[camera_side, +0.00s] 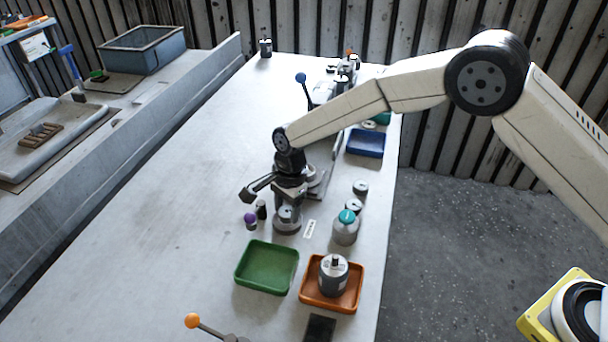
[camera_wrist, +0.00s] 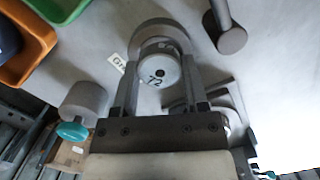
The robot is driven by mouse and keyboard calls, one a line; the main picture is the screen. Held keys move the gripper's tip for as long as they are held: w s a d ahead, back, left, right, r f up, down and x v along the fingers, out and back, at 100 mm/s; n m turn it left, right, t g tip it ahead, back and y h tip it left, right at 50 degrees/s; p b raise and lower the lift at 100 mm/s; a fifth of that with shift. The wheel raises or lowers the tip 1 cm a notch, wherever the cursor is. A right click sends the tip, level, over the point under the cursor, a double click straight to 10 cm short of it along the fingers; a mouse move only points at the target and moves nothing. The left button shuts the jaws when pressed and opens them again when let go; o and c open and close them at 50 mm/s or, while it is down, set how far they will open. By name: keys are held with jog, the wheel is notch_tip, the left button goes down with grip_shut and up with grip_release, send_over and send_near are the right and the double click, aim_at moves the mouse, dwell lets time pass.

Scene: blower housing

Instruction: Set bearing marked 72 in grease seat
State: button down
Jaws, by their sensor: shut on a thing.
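The bearing marked 72 (camera_wrist: 157,69) is a light grey round piece with a dark centre hole, and its number faces the wrist camera. My gripper (camera_wrist: 160,76) is shut on it, one finger on each side. In the side view my gripper (camera_side: 288,202) points down with the bearing (camera_side: 286,212) low between its fingers. The grease seat (camera_wrist: 157,28) is a grey round ring behind the bearing, partly hidden by it; it also shows under my gripper in the side view (camera_side: 287,226). I cannot tell whether bearing and seat touch. A white label starting "Gr" (camera_wrist: 117,62) lies beside the seat.
A teal-capped jar (camera_side: 345,230) stands right of the seat; a purple-topped piece (camera_side: 250,221) and dark cylinder (camera_side: 262,210) stand left. A green tray (camera_side: 266,268) and an orange tray (camera_side: 350,299) with a canister (camera_side: 333,276) are in front. The table's left is clear.

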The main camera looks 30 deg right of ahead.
jog(key=shift+f, duration=0.5)
grip_release()
dwell(0.3)
jog(key=shift+r, duration=0.15)
jog(key=shift+r, duration=3.6)
jog(key=shift+d, duration=0.1)
